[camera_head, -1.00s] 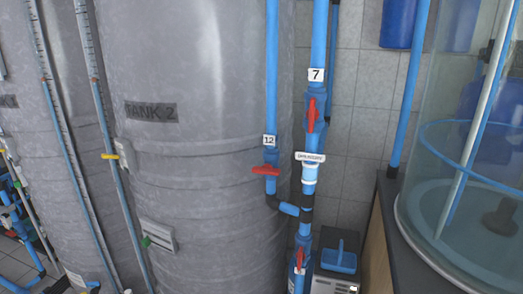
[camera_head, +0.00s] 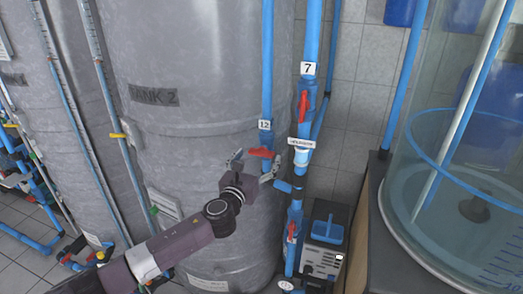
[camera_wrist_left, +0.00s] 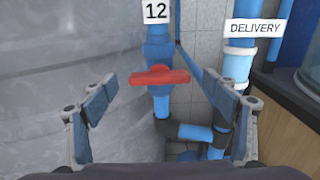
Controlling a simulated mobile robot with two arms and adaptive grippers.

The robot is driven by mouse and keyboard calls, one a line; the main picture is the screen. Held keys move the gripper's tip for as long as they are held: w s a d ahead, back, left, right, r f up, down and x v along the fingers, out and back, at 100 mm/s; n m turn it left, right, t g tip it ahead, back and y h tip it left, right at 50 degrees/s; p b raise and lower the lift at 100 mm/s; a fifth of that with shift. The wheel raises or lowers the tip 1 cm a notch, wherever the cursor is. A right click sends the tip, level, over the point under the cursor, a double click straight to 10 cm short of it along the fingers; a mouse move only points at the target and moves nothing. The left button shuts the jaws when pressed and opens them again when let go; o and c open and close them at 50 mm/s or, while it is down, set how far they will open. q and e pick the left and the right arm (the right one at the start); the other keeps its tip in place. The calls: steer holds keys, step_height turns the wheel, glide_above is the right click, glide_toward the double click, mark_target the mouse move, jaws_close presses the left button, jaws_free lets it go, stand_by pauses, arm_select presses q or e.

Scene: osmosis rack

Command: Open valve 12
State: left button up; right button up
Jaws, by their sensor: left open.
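Valve 12 has a red handle (camera_head: 261,152) set crosswise on a vertical blue pipe, just below the white label 12 (camera_head: 265,125). In the left wrist view the red handle (camera_wrist_left: 160,77) lies level across the blue valve body, under the label 12 (camera_wrist_left: 156,11). My left gripper (camera_head: 254,164) is open in front of the valve. In the left wrist view its two fingers (camera_wrist_left: 163,115) stand wide apart on either side of the handle, with no contact visible. In the head view the gripper hides the pipe below the handle. My right gripper is not in view.
Beside it runs a second blue pipe with label 7 (camera_head: 308,69) and an upright red handle (camera_head: 303,104). A delivery label (camera_head: 301,143) and a lower red handle (camera_head: 292,232) are close by. The grey tank 2 (camera_head: 190,60) stands left; a clear tank (camera_head: 400,190) stands right.

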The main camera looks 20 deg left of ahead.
mark_target(260, 154)
arm_select(q)
steer(key=shift+w, duration=1.85)
steer(key=shift+c, duration=0.5)
steer(key=c, duration=1.1)
steer(key=shift+o, duration=0.2)
